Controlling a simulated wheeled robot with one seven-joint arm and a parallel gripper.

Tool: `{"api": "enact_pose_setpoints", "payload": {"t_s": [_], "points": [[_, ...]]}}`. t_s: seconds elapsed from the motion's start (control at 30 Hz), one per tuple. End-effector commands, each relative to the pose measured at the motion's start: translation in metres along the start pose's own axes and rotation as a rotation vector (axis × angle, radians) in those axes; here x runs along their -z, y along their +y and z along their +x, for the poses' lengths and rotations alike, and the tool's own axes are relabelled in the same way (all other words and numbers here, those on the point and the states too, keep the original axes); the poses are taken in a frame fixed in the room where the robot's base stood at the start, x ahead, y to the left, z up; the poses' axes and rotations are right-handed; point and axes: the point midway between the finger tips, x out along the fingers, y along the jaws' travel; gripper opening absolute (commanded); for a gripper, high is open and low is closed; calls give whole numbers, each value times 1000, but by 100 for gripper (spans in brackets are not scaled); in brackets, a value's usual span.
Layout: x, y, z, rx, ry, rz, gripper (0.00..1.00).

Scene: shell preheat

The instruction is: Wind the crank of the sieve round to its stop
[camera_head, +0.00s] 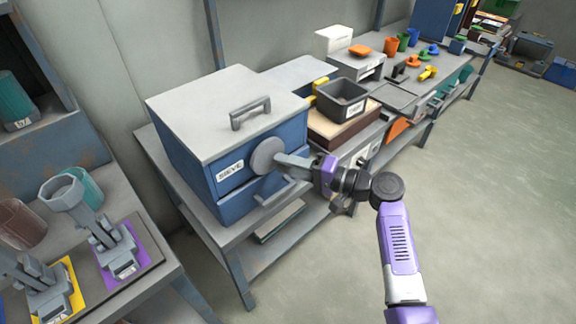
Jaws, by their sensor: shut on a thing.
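The sieve (218,185) is a blue box with a light grey lid and a white label reading SIEVE, standing on a grey workbench. A round grey crank disc (267,156) sits on its front face. My gripper (290,163) reaches in from the right, against the right side of the disc. It is shut on the crank, but its fingers overlap the handle, so the exact grip is hard to see. The lid carries a grey handle (250,112) on top. A lower front part of the sieve has a bar handle (274,192).
A dark grey bin (342,100) on a brown box (330,131) stands right of the sieve. Small coloured parts lie farther along the bench. Clamp-like stands (115,243) on coloured mats are at the lower left. The floor (480,190) at right is clear.

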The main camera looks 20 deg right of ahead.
Motion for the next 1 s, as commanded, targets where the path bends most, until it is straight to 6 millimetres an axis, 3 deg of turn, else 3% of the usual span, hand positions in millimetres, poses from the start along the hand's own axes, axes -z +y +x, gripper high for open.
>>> {"api": "enact_pose_setpoints", "payload": {"t_s": [0.33,1.0], "points": [[-10,10,4,123,-1,306,0],[-26,11,10,331,-1,810,0]]}}
